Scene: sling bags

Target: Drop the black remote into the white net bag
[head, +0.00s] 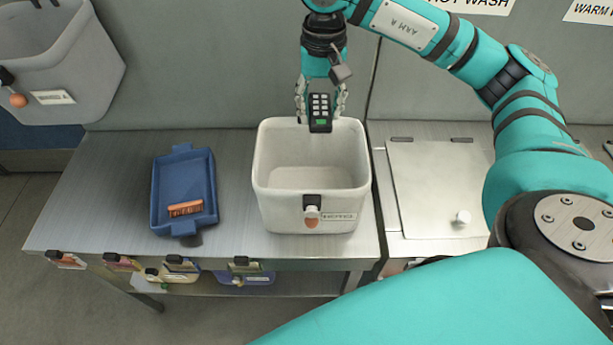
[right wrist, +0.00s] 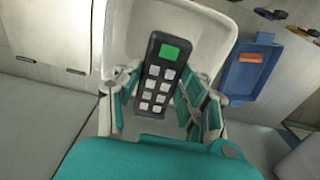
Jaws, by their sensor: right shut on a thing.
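The black remote (head: 320,108) has pale buttons and a green patch. My right gripper (head: 321,100) is shut on it and holds it upright in the head view, at the far rim of the white bag (head: 285,212). In the right wrist view the remote (right wrist: 158,80) sits between the fingers, over the bag's opening (right wrist: 205,45). The bag looks like a stiff, open-topped white bin with a label and toggle on its front. No net weave can be made out. Its visible inside looks empty. My left gripper is not in view.
A blue tray (head: 165,200) with an orange-brown brush (head: 186,208) lies left of the bag on the metal table (head: 100,190). A flat panel with a white knob (head: 462,217) is at right. A grey bin (head: 90,85) hangs upper left. Bare table lies between tray and bag.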

